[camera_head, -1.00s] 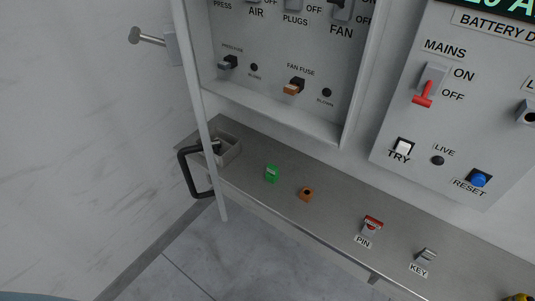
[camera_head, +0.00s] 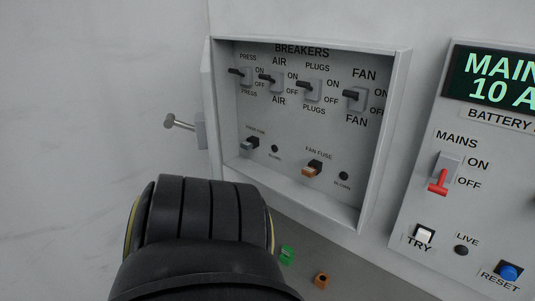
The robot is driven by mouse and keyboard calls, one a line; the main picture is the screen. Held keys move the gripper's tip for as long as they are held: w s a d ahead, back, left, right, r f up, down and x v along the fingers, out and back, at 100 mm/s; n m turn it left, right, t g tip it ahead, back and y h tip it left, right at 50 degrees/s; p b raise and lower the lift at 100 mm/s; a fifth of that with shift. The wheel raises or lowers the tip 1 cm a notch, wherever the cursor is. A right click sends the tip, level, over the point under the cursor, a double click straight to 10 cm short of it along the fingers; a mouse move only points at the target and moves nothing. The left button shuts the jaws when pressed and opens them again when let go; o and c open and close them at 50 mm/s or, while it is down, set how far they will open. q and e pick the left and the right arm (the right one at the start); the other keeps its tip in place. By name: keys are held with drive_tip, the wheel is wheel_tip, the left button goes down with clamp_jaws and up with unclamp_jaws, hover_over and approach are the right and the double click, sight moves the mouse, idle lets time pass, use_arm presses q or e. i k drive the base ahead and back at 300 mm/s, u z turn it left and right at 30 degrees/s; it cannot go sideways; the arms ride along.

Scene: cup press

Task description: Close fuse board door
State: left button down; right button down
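The fuse board (camera_head: 386,130) is open, and its breaker switches and fuses show inside. A narrow pale panel (camera_head: 208,110) along its left side looks like the door, seen nearly edge-on and swung outward. Neither gripper's fingers show, so I cannot see whether either touches the door.
A grey metal knob (camera_head: 180,123) sticks out left of the board. The battery panel (camera_head: 450,215) with a red mains lever stands to the right. A green piece (camera_head: 287,254) and an orange-brown piece (camera_head: 321,281) lie on the shelf below.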

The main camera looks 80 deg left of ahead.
sight(206, 145)
drive_tip(key=z, duration=0.05)
drive_tip(key=k, duration=0.9)
drive_tip(key=u, duration=0.25)
